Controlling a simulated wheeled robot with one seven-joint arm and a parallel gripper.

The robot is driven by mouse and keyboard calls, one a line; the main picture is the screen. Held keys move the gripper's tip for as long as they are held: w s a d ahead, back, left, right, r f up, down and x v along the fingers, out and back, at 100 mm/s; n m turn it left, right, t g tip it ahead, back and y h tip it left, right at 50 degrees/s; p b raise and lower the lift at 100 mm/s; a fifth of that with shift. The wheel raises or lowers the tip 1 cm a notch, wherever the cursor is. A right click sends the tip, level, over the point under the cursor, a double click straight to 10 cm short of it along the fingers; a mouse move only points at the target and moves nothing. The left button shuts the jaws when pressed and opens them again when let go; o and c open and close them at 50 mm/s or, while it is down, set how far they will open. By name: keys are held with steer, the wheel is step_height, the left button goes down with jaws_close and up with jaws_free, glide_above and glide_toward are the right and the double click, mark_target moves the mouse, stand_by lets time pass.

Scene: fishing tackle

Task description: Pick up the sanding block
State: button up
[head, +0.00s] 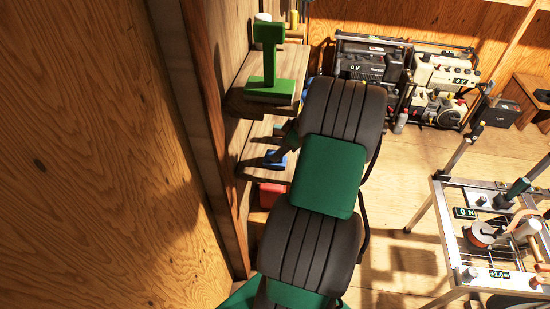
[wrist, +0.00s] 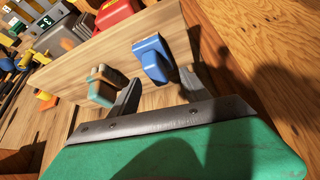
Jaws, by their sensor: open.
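A blue block-shaped thing, which looks like the sanding block (wrist: 152,57), sits on a wooden shelf board in the wrist view. It also shows small and partly hidden in the head view (head: 275,158). My gripper (wrist: 160,78) is open, its dark fingers spread on either side of the blue block's near end. The block lies beyond and between the fingertips, and I cannot tell whether they touch it. In the head view my gripper (head: 281,153) reaches in at the shelf, mostly hidden by my arm.
A red thing (wrist: 116,18) lies past the board's far edge. A green stand (head: 268,85) is on the higher shelf (head: 243,103). A metal-framed bench (head: 447,225) stands right; floor between is clear.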

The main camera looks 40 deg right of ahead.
mark_target(281, 164)
steer(key=p+x, duration=0.1)
steer(key=x, duration=0.3)
steer(key=shift+w+d+f, duration=0.15)
steer(key=shift+w+f, duration=0.05)
steer(key=shift+w, duration=0.05)
steer(key=c, duration=1.2)
